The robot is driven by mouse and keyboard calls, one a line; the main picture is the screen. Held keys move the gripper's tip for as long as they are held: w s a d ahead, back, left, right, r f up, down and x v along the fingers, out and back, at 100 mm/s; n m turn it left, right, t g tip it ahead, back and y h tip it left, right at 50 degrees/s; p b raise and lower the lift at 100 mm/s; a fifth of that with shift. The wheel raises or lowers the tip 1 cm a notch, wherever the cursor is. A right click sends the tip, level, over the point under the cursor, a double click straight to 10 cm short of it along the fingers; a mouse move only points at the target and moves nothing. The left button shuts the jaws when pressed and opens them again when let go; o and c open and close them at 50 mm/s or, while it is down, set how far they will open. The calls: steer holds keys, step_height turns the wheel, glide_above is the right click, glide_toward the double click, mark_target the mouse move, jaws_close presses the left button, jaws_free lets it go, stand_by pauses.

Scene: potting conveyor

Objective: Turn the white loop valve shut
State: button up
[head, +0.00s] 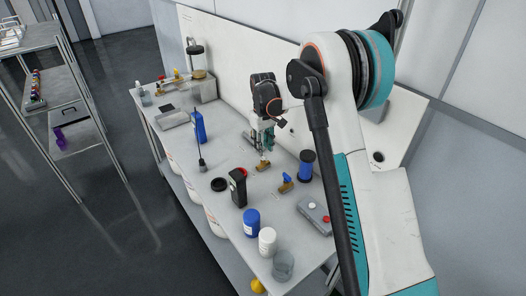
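A small brass valve body (263,167) sits on the bench, directly below my gripper (260,149). Its handle is hidden or too small to make out, so I cannot tell whether it is the white loop valve or how far it is turned. My gripper points down with its fingers just above or at this valve. I cannot tell whether they touch it, or whether they are open or shut. A second brass valve with a blue handle (286,182) stands nearer the front, to the right.
Near the valves stand a blue-and-black cylinder (306,166), a black upright device (237,187), a grey button box (315,214) and a dark round lid (219,184). A blue jar (252,222), a white jar (267,241) and a clear beaker (283,265) line the near end. A wall panel rises behind.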

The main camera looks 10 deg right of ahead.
step_height(320, 180, up, 9)
steer(key=shift+f, duration=0.15)
stand_by(0.4)
steer(key=s+r+m+t, duration=0.2)
steer(key=s+r+t, duration=0.1)
steer(key=s+r, duration=1.3)
steer(key=s+f+m+t, duration=0.1)
steer(key=s+f+t, duration=0.1)
steer(key=s, duration=0.9)
steer(key=s+f+m+t, duration=0.1)
steer(key=s+f+t, duration=0.1)
steer(key=s, duration=1)
steer(key=shift+s+f+m, duration=0.2)
steer(key=shift+f+m, duration=0.1)
steer(key=shift+f, duration=0.6)
